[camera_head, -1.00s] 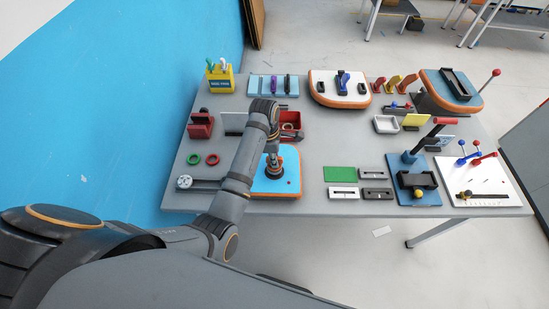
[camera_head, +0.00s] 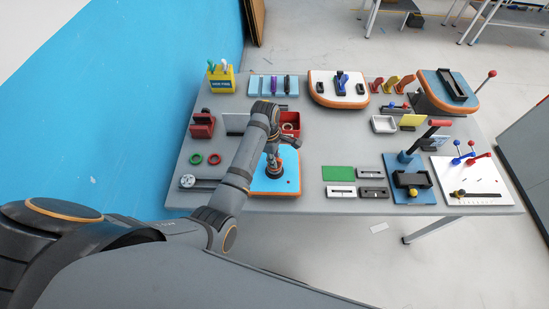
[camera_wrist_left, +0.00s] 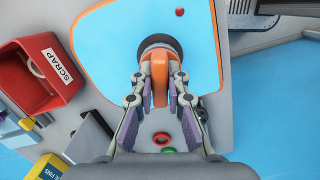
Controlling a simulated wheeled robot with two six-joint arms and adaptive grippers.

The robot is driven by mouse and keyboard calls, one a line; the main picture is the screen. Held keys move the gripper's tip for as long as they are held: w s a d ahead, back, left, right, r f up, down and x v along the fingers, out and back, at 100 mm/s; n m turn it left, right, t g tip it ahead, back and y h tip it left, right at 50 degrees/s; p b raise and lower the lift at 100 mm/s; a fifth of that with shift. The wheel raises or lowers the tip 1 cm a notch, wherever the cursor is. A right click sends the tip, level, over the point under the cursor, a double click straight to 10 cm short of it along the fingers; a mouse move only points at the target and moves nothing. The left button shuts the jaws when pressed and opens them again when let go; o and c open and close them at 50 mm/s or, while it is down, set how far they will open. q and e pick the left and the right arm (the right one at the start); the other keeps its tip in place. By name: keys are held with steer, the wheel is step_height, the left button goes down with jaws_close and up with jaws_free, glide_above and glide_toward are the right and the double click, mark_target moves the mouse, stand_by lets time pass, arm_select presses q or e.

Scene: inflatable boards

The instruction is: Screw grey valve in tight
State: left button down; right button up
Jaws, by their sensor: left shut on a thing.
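The blue board (camera_head: 287,184) with an orange edge lies at the table's front, and it also shows in the left wrist view (camera_wrist_left: 108,45). On it stands the round dark grey valve (camera_head: 275,167), with an orange upright part on top. In the left wrist view the dark valve base (camera_wrist_left: 158,42) sits flat against the board, as far as I can tell. My left gripper (camera_wrist_left: 160,82) is shut on the orange part, one finger on each side. In the head view it is above the valve (camera_head: 278,155), partly hiding it. My right gripper is out of view.
A red scrap bin (camera_wrist_left: 40,75) stands close beside the board. Red and green rings (camera_head: 205,159) and a gauge (camera_head: 188,181) lie left of my arm. A green plate (camera_head: 337,173) and small grey blocks lie to the right. A grey strip of table is free right of the board.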

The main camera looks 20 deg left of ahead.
arm_select(q)
steer(key=shift+r+m+p, duration=0.15)
steer(key=shift+m+p, duration=0.35)
steer(key=shift+p, duration=0.05)
steer(key=shift+m+p, duration=0.3)
steer(key=shift+m, duration=1)
steer(key=m, duration=0.3)
steer(key=shift+g, duration=0.4)
steer(key=shift+m, duration=0.3)
steer(key=m, duration=0.2)
steer(key=shift+m+y, duration=0.3)
steer(key=shift+m, duration=0.3)
